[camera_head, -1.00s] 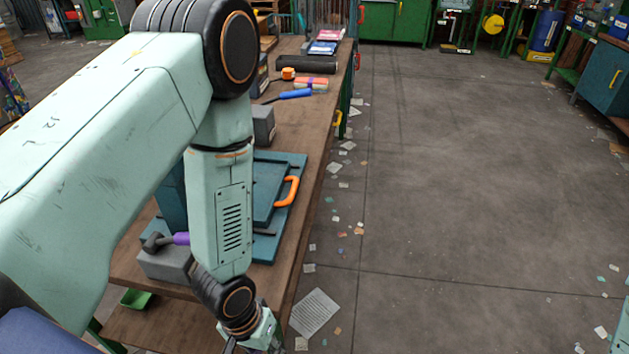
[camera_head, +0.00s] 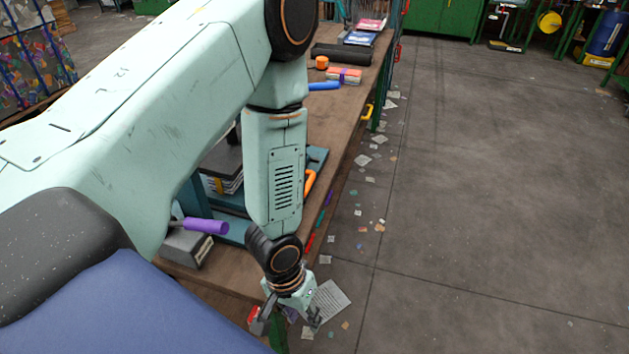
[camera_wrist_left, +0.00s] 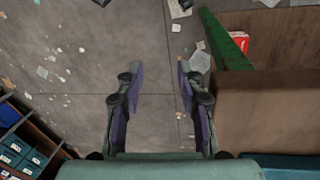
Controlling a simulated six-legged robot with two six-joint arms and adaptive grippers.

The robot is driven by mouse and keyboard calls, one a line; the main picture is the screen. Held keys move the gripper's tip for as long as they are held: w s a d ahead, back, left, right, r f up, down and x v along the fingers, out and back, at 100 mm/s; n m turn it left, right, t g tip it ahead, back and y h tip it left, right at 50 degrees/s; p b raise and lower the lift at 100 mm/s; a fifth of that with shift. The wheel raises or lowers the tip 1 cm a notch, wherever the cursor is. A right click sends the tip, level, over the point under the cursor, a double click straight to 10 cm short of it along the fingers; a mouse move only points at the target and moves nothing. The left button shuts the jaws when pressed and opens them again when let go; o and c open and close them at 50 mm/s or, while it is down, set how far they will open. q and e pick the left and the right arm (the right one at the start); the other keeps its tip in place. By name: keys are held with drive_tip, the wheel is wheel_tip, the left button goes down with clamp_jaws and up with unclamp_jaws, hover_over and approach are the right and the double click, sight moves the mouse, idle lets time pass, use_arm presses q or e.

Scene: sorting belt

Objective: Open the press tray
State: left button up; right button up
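The teal press (camera_head: 236,228) stands on the wooden bench, partly hidden behind my left arm. Its tray's orange handle (camera_head: 309,182) shows just right of my forearm, near the bench's right edge. A purple-handled lever (camera_head: 205,226) sticks out on the press's left side above a grey block. My left gripper (camera_head: 288,318) hangs low past the near end of the bench, clear of the handle. In the left wrist view, its two fingers (camera_wrist_left: 159,66) are apart with only floor between them. My right gripper is not in view.
The wooden bench (camera_head: 346,128) runs away from me, with an orange item (camera_head: 322,62), a red-and-purple bundle (camera_head: 345,75) and a black roll (camera_head: 340,53) farther back. In the wrist view, a green bench leg (camera_wrist_left: 226,42) is right of the fingers. Open floor lies right.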

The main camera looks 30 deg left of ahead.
use_arm(q)
drive_tip(key=w+a+r+t+y, duration=0.1)
drive_tip(key=w+a+r, duration=0.2)
drive_tip(key=w, duration=0.3)
drive_tip(key=w+a+r+y, duration=0.1)
drive_tip(key=w+a+r, duration=0.1)
drive_tip(key=w+r, duration=0.35)
drive_tip(key=n+t+y, duration=0.1)
drive_tip(key=t+y, duration=0.2)
approach(308, 186)
drive_tip(key=x, duration=0.8)
drive_tip(key=shift+a, duration=0.1)
clamp_jaws()
